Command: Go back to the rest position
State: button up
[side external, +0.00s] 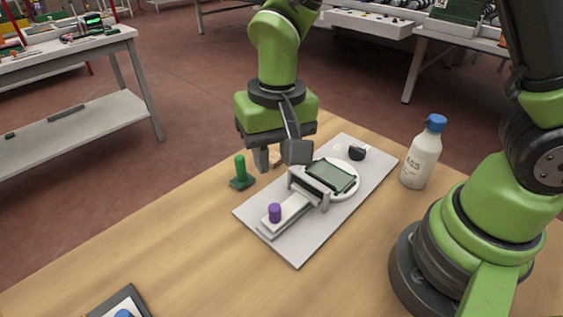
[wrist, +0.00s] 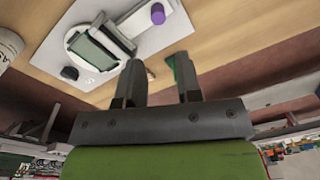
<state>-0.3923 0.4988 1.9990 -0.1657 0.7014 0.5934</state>
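My gripper (side external: 277,158) hangs over the far edge of the wooden table, beside the glass edger (side external: 301,196). In the wrist view my gripper (wrist: 158,78) has its two fingers apart with nothing between them. The edger is a pale plate with a round white disc carrying a dark green glass square (side external: 331,176), a grey bridge and a purple knob (side external: 274,212). The edger also shows in the wrist view (wrist: 160,40). A green peg-like piece (side external: 240,172) on a dark green base stands on the table left of the gripper.
A white bottle with a blue cap (side external: 422,155) stands right of the plate. A small black object (side external: 357,153) sits on the plate's far corner. A dark-edged tray (side external: 121,303) with a blue item lies at the front left.

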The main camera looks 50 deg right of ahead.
jog(key=s+d+r+t+y, duration=0.1)
jog(key=s+d+r+t, duration=0.2)
jog(key=s+r, duration=0.3)
jog(key=s+d+r+t, duration=0.3)
jog(key=s+d+r, duration=0.2)
jog(key=r, duration=0.5)
jog(key=shift+s+d+n+t+y, duration=0.3)
jog(key=shift+s+t+y, duration=0.1)
jog(key=shift+s, duration=0.4)
